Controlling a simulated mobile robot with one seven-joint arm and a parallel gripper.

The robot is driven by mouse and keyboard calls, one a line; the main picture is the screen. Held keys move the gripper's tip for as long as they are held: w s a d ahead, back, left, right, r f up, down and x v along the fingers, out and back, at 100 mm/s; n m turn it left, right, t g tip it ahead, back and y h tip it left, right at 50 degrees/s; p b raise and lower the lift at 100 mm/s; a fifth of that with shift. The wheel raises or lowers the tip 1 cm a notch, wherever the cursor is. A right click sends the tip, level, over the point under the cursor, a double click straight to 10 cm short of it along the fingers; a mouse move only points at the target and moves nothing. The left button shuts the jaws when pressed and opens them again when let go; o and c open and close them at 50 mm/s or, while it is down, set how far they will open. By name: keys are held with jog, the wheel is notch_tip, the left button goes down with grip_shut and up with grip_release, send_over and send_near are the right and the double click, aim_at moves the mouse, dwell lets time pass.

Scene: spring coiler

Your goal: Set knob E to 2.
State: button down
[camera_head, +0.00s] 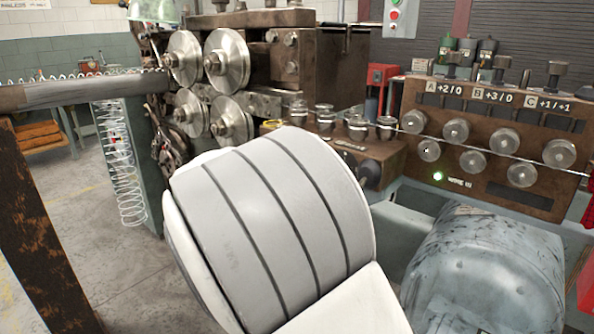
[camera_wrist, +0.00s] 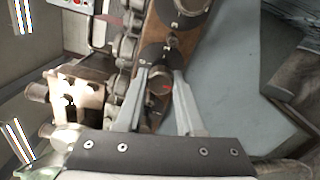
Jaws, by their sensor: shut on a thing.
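In the wrist view my gripper (camera_wrist: 160,73) has its two grey fingers on either side of a small round metal knob (camera_wrist: 157,84) with a red mark, and is shut on it. The knob sits on a narrow brown panel (camera_wrist: 178,46), with a dark round dial at its far side. I cannot read a letter or a number there, so I cannot tell from a label that this is knob E. In the head view my white and grey arm hides the gripper and the held knob.
In the head view a brown panel (camera_head: 495,139) at right carries rollers and the labels A, B and C. Large steel rollers (camera_head: 227,60) stand at upper left. A hanging spring (camera_head: 122,165) is at far left. A scuffed blue-grey housing (camera_head: 487,270) is at lower right.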

dwell(0.4)
jog(key=c, duration=0.8)
grip_release()
jog(key=p+v, duration=0.3)
jog(key=v, duration=1.4)
jog(key=shift+s+a+f, duration=0.1)
jog(key=shift+s+a, duration=0.1)
